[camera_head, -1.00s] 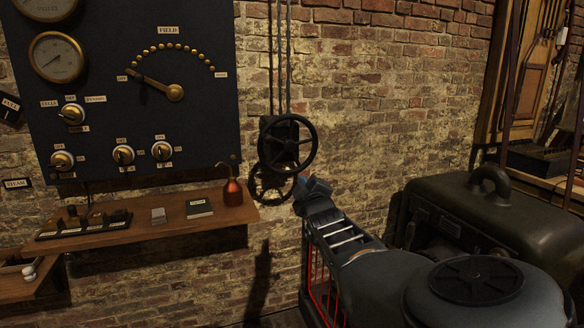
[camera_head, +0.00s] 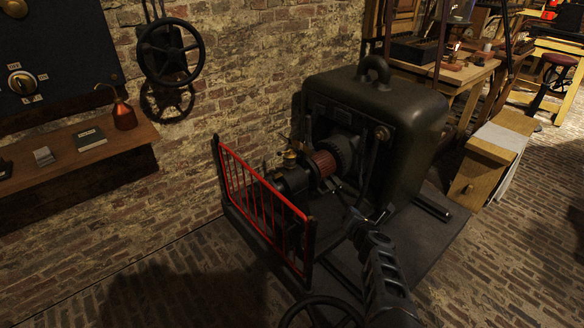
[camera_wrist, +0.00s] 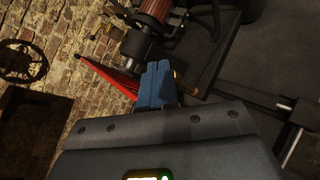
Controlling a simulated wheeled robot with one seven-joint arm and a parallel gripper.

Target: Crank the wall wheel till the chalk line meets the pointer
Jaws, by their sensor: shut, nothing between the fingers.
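The wall wheel (camera_head: 170,52) is a dark spoked handwheel on a bracket on the brick wall, at the upper left of the head view. Its shadow falls on the wall just below it. I cannot make out a chalk line or a pointer on it. My gripper's blue fingers (camera_wrist: 154,82) are together and empty in the wrist view, well away from the wheel. They point toward the red railing and machine. In the head view my arm reaches up from the bottom, right of the railing.
A low red railing (camera_head: 262,202) stands before a dark generator (camera_head: 385,120) with a lifting ring. A shelf (camera_head: 60,170) with a copper oil can (camera_head: 124,115) is left of the wheel. Brick floor (camera_head: 165,285) is clear at front left. A wooden cabinet (camera_head: 485,160) is right.

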